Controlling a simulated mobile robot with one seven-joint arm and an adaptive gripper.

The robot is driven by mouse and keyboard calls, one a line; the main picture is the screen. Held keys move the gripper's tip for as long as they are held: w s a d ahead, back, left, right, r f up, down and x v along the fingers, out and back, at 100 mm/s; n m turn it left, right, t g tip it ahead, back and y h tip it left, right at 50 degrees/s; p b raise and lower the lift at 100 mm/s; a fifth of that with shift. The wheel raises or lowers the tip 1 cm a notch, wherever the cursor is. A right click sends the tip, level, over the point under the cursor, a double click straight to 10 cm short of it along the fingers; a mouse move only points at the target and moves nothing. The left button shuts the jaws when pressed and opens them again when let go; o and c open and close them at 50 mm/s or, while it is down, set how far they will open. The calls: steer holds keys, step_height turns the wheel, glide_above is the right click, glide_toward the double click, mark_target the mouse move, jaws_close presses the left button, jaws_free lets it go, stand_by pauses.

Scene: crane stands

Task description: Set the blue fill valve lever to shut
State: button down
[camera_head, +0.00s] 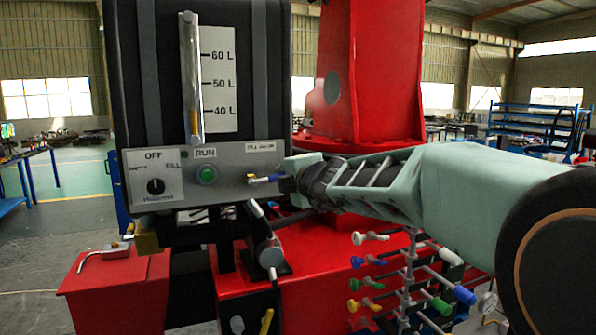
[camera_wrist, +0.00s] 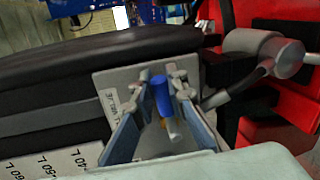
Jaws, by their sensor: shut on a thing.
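The blue fill valve lever (camera_head: 264,181) sits on the grey control panel (camera_head: 226,187), below a small label at the panel's right end. It points roughly sideways, with a brass-coloured part at its left. In the wrist view the blue lever (camera_wrist: 161,97) stands between my two fingers, with a pale metal piece below it. My gripper (camera_head: 287,176) reaches in from the right at the panel's right edge. In the wrist view my gripper (camera_wrist: 160,88) is shut on the lever, a finger on each side. The exact contact points are hard to make out.
A black tank (camera_head: 170,70) with a level gauge (camera_head: 191,80) stands above the panel. Left on the panel are a black knob (camera_head: 156,186) and a green RUN button (camera_head: 206,174). Several coloured valves (camera_head: 368,261) stand below my arm. A red box (camera_head: 115,290) is lower left.

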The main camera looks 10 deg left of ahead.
steer(key=shift+f+m+p, duration=0.3)
steer(key=shift+f+m, duration=0.25)
steer(key=shift+m, duration=0.15)
steer(key=c, duration=1.9)
jaws_free()
steer(key=v, duration=0.7)
steer(key=shift+d, duration=0.2)
steer(key=shift+s, duration=0.1)
